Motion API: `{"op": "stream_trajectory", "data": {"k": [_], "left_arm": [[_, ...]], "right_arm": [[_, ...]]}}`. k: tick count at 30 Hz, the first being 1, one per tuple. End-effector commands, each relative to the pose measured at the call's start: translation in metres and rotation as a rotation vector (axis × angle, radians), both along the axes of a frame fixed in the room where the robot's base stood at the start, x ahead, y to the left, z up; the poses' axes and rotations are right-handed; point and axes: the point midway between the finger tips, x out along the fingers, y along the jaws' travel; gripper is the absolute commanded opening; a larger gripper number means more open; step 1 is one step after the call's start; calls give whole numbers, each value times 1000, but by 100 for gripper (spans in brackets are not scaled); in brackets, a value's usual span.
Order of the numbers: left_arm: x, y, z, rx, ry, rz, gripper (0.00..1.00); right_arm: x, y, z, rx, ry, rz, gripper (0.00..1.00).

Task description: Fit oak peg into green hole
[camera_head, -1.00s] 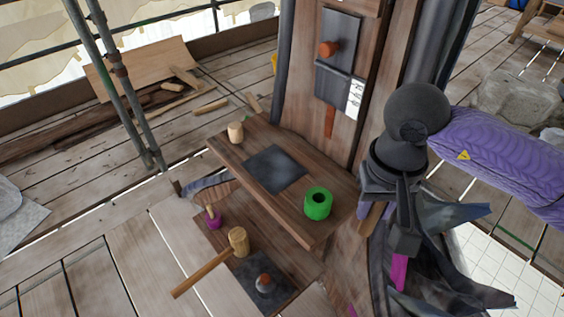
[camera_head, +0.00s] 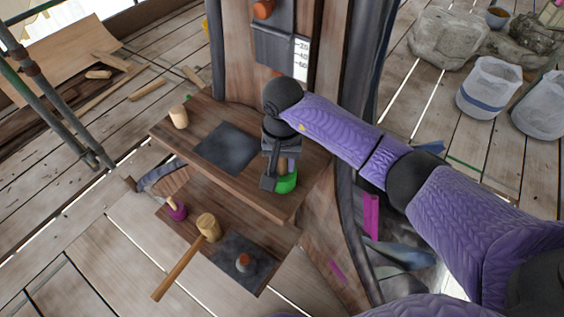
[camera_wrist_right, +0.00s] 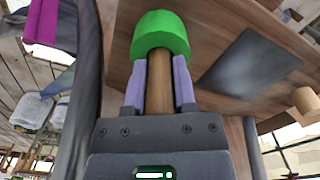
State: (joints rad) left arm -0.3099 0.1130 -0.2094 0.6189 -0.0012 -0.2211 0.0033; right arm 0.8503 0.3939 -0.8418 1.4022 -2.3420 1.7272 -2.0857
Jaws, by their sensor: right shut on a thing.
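My right gripper (camera_head: 286,166) is over the shelf and points down at the green ring-shaped block (camera_head: 287,184). Its pale purple fingers also show in the wrist view (camera_wrist_right: 159,84), shut on the oak peg (camera_wrist_right: 160,82), a plain brown wooden rod. The peg's far end meets the green block (camera_wrist_right: 160,33) in the wrist view. The hole and the peg's tip are hidden, so I cannot tell how far the peg is inside. The block stands on the upper wooden shelf (camera_head: 185,142). My left gripper is not in view.
A dark square plate (camera_head: 227,148) and a light wooden cylinder (camera_head: 179,116) are on the upper shelf. A wooden post stands behind the shelf.

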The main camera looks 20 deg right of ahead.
Motion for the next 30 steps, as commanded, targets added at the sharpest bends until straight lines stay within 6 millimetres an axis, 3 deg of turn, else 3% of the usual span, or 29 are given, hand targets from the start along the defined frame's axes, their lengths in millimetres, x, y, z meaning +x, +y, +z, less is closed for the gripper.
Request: {"op": "stream_trajectory", "data": {"k": [9,10,14,23,26,30], "left_arm": [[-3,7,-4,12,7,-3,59],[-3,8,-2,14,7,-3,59],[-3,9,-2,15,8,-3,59],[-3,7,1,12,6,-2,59],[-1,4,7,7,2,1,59],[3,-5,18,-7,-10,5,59]], "right_arm": [[1,0,-3,-1,-3,-1,0],[1,0,-2,0,-3,-1,40],[1,0,-1,0,-2,-1,67],[0,0,2,0,-2,0,69],[1,-1,18,-1,-6,-1,69],[2,-1,60,-3,-10,0,69]]}}
